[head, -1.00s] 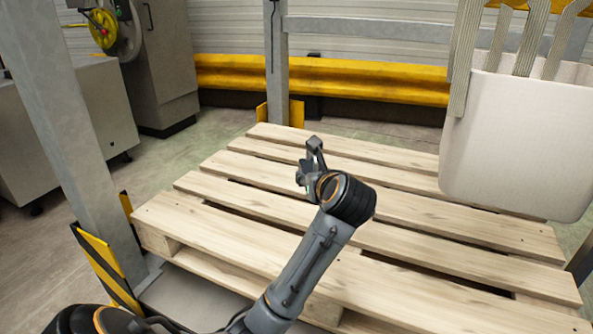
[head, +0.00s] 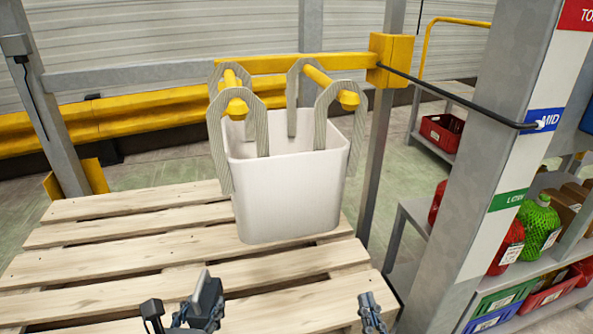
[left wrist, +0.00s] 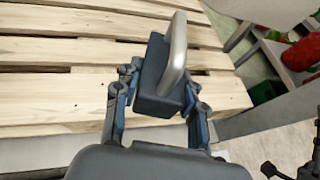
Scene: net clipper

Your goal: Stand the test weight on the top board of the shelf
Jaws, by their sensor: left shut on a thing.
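The test weight (left wrist: 158,95) is a dark grey block with a pale metal handle, held between the fingers of my left gripper (left wrist: 155,100) in the left wrist view. In the head view my left gripper (head: 185,318) is at the bottom, with the dark weight (head: 207,295) at it, in front of the pallet slats. My right gripper (head: 370,312) is at the bottom, further right, its fingers small and unclear. A grey rack (head: 578,243) at the right carries net bags and crates; which board is its top one is not clear.
A white bag (head: 285,195) hangs by loops from yellow arms above the wooden pallet (head: 110,230). A grey post (head: 470,170) with coloured labels stands between the bag and the rack. A black rod (head: 450,95) reaches that post. Red and green net bags (head: 538,222) sit on the rack.

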